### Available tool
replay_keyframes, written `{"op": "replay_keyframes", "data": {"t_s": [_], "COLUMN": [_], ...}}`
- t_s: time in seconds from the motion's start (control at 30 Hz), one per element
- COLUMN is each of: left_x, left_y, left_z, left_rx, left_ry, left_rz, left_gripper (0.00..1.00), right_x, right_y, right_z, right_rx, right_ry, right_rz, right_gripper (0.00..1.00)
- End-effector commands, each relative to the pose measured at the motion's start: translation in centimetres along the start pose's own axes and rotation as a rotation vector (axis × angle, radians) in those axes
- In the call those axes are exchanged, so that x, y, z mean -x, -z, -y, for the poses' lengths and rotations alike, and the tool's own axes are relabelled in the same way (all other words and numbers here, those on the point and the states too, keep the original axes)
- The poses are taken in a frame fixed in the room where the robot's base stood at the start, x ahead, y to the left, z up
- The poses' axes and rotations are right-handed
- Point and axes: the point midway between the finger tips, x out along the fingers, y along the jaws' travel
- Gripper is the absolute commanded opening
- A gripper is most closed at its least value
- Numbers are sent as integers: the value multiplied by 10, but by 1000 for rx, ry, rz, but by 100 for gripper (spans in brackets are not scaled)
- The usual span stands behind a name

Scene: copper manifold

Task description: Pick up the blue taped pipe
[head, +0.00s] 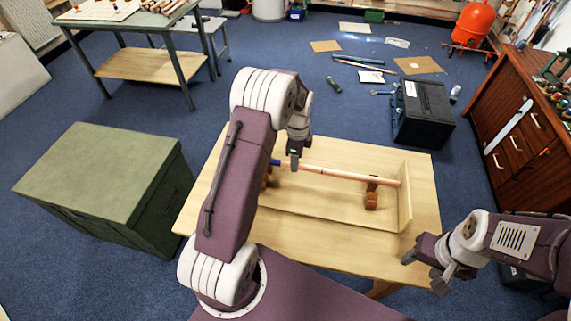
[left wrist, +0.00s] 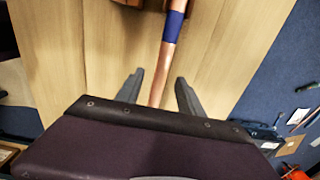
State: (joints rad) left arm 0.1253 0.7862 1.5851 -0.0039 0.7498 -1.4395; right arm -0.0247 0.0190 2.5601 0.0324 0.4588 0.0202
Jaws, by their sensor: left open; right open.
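The copper pipe (head: 335,173) lies across the wooden workbench, with a band of blue tape (head: 276,162) near its left part. In the left wrist view the blue tape (left wrist: 174,25) is near the top edge, and the bare copper (left wrist: 160,82) runs down between my fingers. My left gripper (head: 294,161) is open over the pipe, just right of the tape. Its fingers (left wrist: 158,90) straddle the pipe in the picture without gripping it; the depth is hard to judge. My left arm hides the pipe's left end. My right gripper (head: 424,272) is open and empty at the bench's right front.
A wooden block (head: 371,198) supports the pipe near its right end, beside an upright board (head: 405,197). A green chest (head: 100,180) stands left of the bench (head: 330,248). A black case (head: 422,112) sits on the floor behind right. The bench front is mostly clear.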

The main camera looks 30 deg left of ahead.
Motion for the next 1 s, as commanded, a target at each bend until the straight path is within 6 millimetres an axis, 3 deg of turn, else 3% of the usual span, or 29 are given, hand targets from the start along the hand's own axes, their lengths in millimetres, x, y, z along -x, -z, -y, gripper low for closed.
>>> {"op": "replay_keyframes", "data": {"t_s": [0.13,0.37,0.5,0.53,1.0], "left_x": [-19,-21,-21,-21,-21], "left_y": [0,0,0,0,0], "left_z": [0,0,0,0,0], "left_rx": [0,0,0,0,0], "left_ry": [-2,1,1,0,0], "left_rz": [0,0,0,0,0], "left_gripper": [45,45,6,0,0], "right_x": [0,0,0,0,0], "right_y": [0,0,0,0,0], "right_z": [0,0,0,0,0], "right_rx": [0,0,0,0,0], "right_ry": [0,0,0,0,0], "right_rz": [0,0,0,0,0], "right_gripper": [53,53,53,53,53]}}
